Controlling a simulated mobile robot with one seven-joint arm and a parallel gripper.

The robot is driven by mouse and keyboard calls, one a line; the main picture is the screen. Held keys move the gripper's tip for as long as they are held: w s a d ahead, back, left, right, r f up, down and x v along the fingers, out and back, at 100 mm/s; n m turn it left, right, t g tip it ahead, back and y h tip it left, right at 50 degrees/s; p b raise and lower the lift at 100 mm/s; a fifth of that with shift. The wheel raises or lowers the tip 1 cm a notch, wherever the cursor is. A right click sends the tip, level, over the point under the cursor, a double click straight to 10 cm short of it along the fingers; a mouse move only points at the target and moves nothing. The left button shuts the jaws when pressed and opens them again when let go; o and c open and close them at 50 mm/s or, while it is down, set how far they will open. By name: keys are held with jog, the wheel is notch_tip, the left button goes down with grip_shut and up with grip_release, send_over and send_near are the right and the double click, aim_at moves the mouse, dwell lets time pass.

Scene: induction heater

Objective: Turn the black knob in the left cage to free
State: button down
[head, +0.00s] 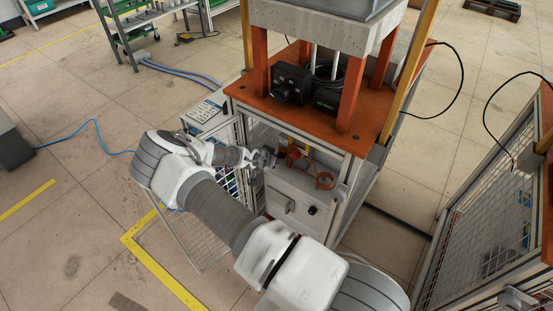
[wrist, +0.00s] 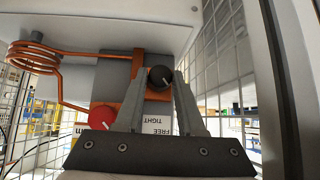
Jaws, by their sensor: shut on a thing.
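In the wrist view, the black knob (wrist: 159,77) has a white mark slanting toward the lower right of the picture. It sits on an orange-copper bracket (wrist: 138,66). My gripper (wrist: 160,84) is shut on the black knob, one finger at each side. A label (wrist: 157,130) reading FREE and TIGHT shows between the fingers, partly hidden below by the gripper body. In the head view, my gripper (head: 262,158) reaches into the caged space under the orange tabletop (head: 305,124); the black knob cannot be made out there.
A red knob (wrist: 102,117) is left of my fingers, and a copper coil (wrist: 32,56) is farther left. Wire mesh (wrist: 229,75) stands close on the right. In the head view, an open mesh door (head: 197,228) stands left of the white cabinet (head: 292,208).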

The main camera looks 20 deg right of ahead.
jog(key=shift+w+r, duration=0.1)
jog(key=shift+w, duration=0.05)
dwell(0.4)
jog(key=c, duration=0.5)
grip_release()
jog(key=p+v, duration=0.5)
jog(key=v, duration=1.2)
jog(key=shift+a+r, duration=0.1)
jog(key=shift+a, duration=0.1)
